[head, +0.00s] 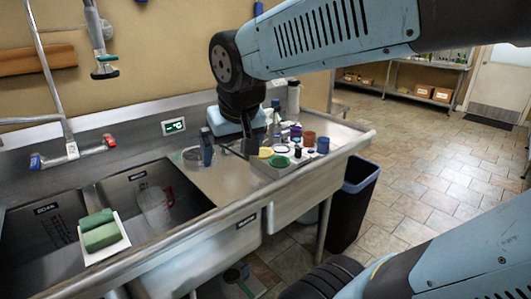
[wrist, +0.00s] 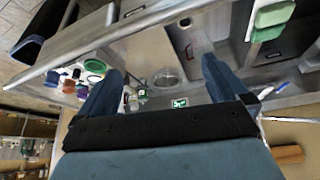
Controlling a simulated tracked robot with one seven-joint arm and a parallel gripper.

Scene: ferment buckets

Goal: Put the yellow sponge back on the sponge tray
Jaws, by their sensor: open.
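A white sponge tray (head: 119,248) sits at the sinks in the head view, with two green sponge-like blocks (head: 100,236) on it. The tray also shows in the wrist view (wrist: 250,22), near the top right. I cannot make out a clearly yellow sponge. A small yellow round piece (head: 265,152) lies among the lids and jars, too small to identify. My gripper (head: 228,150) is low over the steel counter, between the right basin and the jars. In the wrist view my gripper (wrist: 162,68) has its two dark fingers wide apart with nothing held between them.
Several jars and lids, including a green lid (head: 280,161) and a brown cup (head: 309,138), crowd the counter right of my gripper. A clear round dish (head: 192,155) is just left. A clear jug (head: 155,207) stands in the right basin.

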